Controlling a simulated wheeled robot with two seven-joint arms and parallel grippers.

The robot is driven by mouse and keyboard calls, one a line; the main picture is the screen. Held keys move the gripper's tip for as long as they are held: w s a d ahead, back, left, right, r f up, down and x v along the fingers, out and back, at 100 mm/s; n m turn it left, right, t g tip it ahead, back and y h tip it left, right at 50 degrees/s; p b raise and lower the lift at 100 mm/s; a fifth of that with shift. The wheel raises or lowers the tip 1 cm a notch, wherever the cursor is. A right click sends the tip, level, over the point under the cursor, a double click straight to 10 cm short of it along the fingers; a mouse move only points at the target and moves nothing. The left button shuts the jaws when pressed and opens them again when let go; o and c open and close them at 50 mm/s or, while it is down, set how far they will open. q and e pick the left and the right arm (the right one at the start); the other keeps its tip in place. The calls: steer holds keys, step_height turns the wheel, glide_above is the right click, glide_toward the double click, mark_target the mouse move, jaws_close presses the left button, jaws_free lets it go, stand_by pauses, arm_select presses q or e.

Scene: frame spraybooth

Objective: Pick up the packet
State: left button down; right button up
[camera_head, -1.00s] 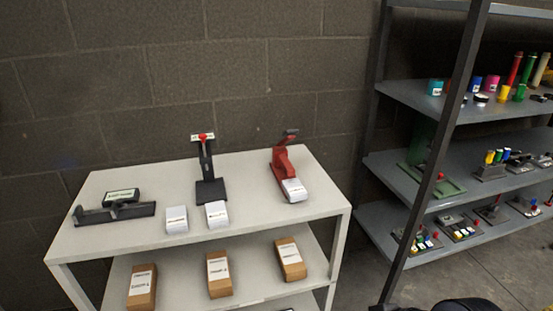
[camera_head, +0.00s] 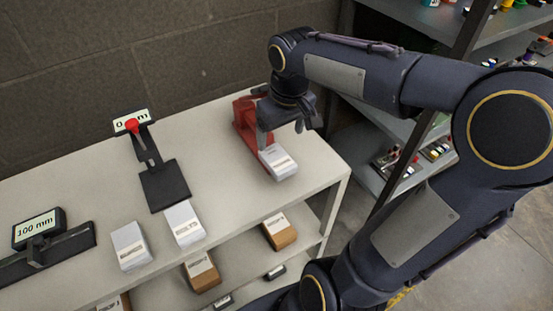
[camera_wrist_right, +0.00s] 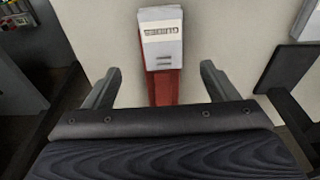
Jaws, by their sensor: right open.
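A white packet (camera_head: 281,164) with a printed label lies on the front end of a red stapler-like device (camera_head: 243,118) on the table. In the right wrist view the packet (camera_wrist_right: 161,42) is at the top middle, beyond the fingertips, with the red device (camera_wrist_right: 163,88) running down between the fingers. My right gripper (camera_head: 285,138) is open, over the red device and just behind the packet. The right wrist view shows the open fingers (camera_wrist_right: 158,72) apart with nothing clasped. The gripper hides part of the device. My left gripper is not in view.
Two more white packets (camera_head: 129,246) (camera_head: 184,223) lie at the table's front. A black gauge with a red knob (camera_head: 164,185) and a black 100 mm gauge (camera_head: 42,232) stand left. Brown boxes (camera_head: 279,231) sit on the lower shelf. A grey rack is at right.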

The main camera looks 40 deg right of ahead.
mark_target(277, 158)
steer(key=shift+w+d+f, duration=0.2)
steer(key=shift+w+f, duration=0.05)
steer(key=shift+f, duration=0.1)
steer(key=f, duration=0.6)
steer(key=shift+a+f, duration=0.2)
steer(key=shift+a, duration=0.2)
steer(key=shift+w+f, duration=0.1)
steer(key=shift+f, duration=0.3)
steer(key=c, duration=1.1)
steer(key=shift+r, duration=0.1)
